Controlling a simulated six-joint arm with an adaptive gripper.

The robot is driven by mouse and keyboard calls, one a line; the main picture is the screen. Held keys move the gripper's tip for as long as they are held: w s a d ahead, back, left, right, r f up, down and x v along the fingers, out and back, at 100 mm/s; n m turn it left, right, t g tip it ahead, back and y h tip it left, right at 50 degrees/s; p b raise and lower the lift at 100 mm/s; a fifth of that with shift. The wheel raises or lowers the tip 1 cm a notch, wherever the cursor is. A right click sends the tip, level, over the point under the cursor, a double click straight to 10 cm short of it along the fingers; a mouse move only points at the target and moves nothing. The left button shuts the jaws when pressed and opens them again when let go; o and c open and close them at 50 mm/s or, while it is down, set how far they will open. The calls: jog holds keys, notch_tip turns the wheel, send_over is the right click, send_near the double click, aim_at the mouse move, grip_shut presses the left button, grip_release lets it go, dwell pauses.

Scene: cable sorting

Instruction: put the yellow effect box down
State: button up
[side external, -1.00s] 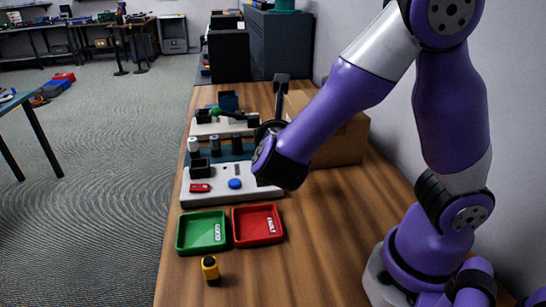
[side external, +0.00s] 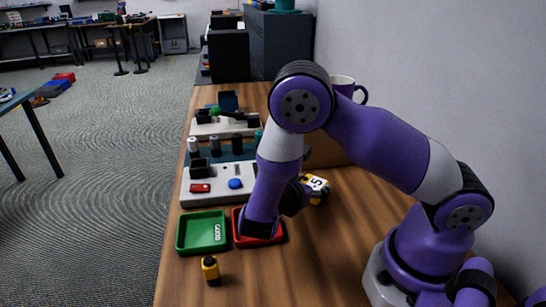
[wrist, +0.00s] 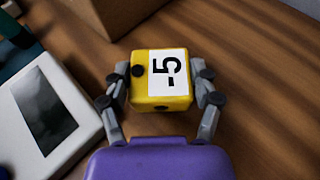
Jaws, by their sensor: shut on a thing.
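The yellow effect box (wrist: 143,92) has a white label with "-5" and dark knobs. In the wrist view it sits between both fingers of my gripper (wrist: 162,84), which is shut on its sides. In the side view the yellow box (side external: 318,184) shows partly beyond my wrist, low over the wooden table near the cardboard box. My gripper (side external: 303,190) is mostly hidden there by my arm. I cannot tell whether the box touches the table.
A white panel board (side external: 215,195) with a red part and a blue button lies left of it. A green tray (side external: 190,235) and a partly hidden red tray (side external: 276,238) lie nearer. A small yellow-black item (side external: 211,270) stands in front.

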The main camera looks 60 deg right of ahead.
jog(key=shift+f, duration=0.1)
jog(key=o, duration=1.2)
jog(key=shift+o, duration=0.2)
